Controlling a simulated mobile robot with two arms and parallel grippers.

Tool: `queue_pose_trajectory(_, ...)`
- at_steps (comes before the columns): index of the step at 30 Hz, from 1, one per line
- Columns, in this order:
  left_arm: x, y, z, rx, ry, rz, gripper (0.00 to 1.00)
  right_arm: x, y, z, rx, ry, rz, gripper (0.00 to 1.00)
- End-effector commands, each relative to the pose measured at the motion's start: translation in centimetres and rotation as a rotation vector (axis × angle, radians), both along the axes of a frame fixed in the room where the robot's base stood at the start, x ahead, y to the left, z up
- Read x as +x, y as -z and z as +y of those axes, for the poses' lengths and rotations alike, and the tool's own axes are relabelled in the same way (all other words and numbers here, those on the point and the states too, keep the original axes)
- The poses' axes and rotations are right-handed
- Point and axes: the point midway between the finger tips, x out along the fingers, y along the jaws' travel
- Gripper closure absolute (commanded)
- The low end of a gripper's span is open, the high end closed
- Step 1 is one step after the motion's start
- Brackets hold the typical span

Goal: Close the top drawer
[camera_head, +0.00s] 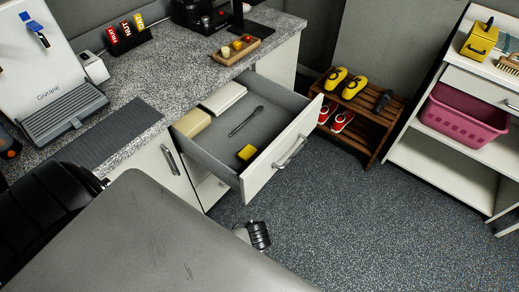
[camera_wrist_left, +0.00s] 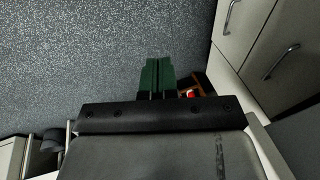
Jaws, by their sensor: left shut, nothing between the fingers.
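The top drawer (camera_head: 257,167) is pulled well out of the counter cabinet in the head view. Its white front has a metal bar handle (camera_head: 289,151), on the side facing the room. Inside lie a cream box (camera_head: 191,123), a white flat box (camera_head: 223,98), a thin dark tool (camera_head: 246,121) and a small yellow item (camera_head: 246,153). My left gripper (camera_wrist_left: 160,75) shows in the left wrist view, its green fingers together and empty, over the grey floor. I cannot pick out its fingers in the head view. My right gripper is in neither view.
A wooden shoe rack (camera_head: 365,118) stands beyond the drawer. A white shelf (camera_head: 440,170) with a pink basket (camera_head: 464,116) is at right. The floor (camera_head: 370,230) in front of the drawer looks mostly clear.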

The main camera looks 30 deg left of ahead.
Motion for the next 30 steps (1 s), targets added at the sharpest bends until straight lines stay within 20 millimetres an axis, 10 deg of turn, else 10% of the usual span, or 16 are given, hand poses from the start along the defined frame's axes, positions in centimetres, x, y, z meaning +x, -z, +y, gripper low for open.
queue_pose_trajectory(9,4.7,-19.3,-3.0,0.131,-0.136,-0.209,1.0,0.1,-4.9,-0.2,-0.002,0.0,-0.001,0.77)
queue_pose_trajectory(13,4.3,-24.0,-3.5,0.157,-0.197,-0.268,1.0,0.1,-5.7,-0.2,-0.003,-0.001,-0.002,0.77)
queue_pose_trajectory(19,4.4,-24.8,-3.2,0.17,-0.225,-0.289,1.0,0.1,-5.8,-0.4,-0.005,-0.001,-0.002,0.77)
queue_pose_trajectory(30,7.4,-19.0,0.0,0.171,-0.224,-0.287,1.0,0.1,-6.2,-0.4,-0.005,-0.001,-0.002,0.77)
